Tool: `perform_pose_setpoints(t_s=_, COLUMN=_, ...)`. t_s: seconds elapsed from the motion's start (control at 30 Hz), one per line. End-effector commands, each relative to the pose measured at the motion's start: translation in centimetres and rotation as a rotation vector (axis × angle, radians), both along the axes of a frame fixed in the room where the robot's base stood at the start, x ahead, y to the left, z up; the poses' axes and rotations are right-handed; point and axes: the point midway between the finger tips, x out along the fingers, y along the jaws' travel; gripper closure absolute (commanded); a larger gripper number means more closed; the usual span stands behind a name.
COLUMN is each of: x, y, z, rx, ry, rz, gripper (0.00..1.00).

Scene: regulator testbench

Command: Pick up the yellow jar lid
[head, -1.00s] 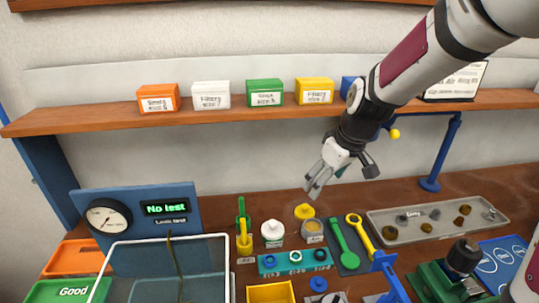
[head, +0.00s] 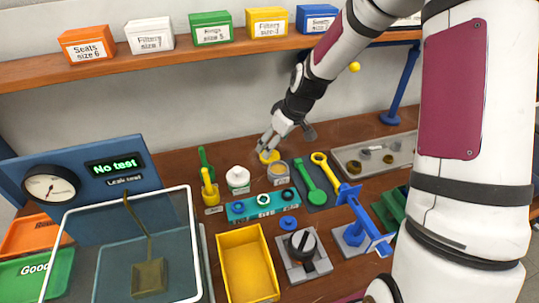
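The yellow jar lid (head: 268,157) lies on the brown bench top in the head view, just behind a small open jar (head: 280,174) and to the right of a white-capped bottle (head: 238,178). My gripper (head: 285,142) is above and slightly behind the lid, pointing down. Its fingers are spread and nothing shows between them. The left finger reaches close to the lid and overlaps its upper edge in the picture. I cannot tell whether it touches.
Green and yellow bottles (head: 207,188) stand left of the lid. A grey tray (head: 375,152) is at the right. A wooden shelf (head: 190,57) with labelled boxes runs above.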

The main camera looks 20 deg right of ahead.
Motion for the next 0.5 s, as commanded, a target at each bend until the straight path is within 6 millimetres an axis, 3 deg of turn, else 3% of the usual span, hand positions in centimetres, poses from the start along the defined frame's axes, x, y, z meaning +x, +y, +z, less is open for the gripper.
perform_pose_setpoints(t_s=0.3, x=1.4, y=0.9, z=-3.7, rx=0.002, ry=0.004, rz=0.002, gripper=0.27)
perform_pose_setpoints(t_s=0.5, x=1.9, y=1.1, z=-4.7, rx=0.0, ry=0.0, rz=-0.001, gripper=0.27)
